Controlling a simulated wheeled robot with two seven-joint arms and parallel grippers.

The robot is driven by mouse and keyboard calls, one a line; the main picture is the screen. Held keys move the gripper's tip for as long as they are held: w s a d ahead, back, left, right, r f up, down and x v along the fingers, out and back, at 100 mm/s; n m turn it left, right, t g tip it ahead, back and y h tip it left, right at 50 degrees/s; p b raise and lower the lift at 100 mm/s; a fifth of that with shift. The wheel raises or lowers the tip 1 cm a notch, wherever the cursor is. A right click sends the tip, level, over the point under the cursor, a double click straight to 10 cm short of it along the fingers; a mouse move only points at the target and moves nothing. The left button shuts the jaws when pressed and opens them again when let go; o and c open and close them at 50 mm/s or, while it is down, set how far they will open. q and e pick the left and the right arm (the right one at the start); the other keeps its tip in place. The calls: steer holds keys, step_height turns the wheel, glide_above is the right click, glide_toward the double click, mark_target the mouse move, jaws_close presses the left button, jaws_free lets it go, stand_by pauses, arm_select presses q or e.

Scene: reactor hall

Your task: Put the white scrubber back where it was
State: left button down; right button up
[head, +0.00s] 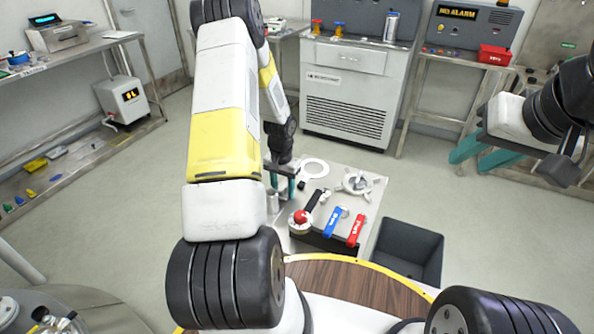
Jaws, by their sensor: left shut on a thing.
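My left gripper (282,183) points down over the back left of a small metal cart (376,200). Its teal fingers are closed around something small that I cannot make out. I cannot pick out the white scrubber with certainty; it may be the thing between these fingers. A white ring (313,168) lies flat on the cart, just right of the gripper. My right gripper (483,154) is at the far right, away from the cart. Its teal fingers are apart and I see nothing between them.
The cart also bears a metal valve-like part (356,184), a red knob (300,217), a blue tag (335,221), a red tag (356,230) and a metal cylinder (272,201). A dark bin (408,250) stands right of it. Benches line the walls; the floor between is clear.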

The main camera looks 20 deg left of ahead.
arm_select(q)
steer(key=c, duration=0.7)
jaws_free()
steer(key=shift+c, duration=0.2)
step_height(320, 180, up, 12)
step_height(320, 180, up, 9)
steer(key=t, duration=0.1)
glide_above(283, 187)
steer(key=s+d, duration=0.2)
steer(key=s+d+r+t, duration=0.1)
steer(key=s+d+r, duration=0.2)
steer(key=s+r, duration=0.3)
steer(key=s+d+r+t+h, duration=0.1)
steer(key=s+d+r+t, duration=0.1)
steer(key=s+d+r, duration=0.2)
steer(key=s+d+r+n+t+h, duration=0.1)
steer(key=s+d+r+t, duration=0.1)
steer(key=s+r, duration=0.6)
steer(key=s+d, duration=0.1)
steer(key=s, duration=0.2)
steer(key=shift+d, duration=0.35)
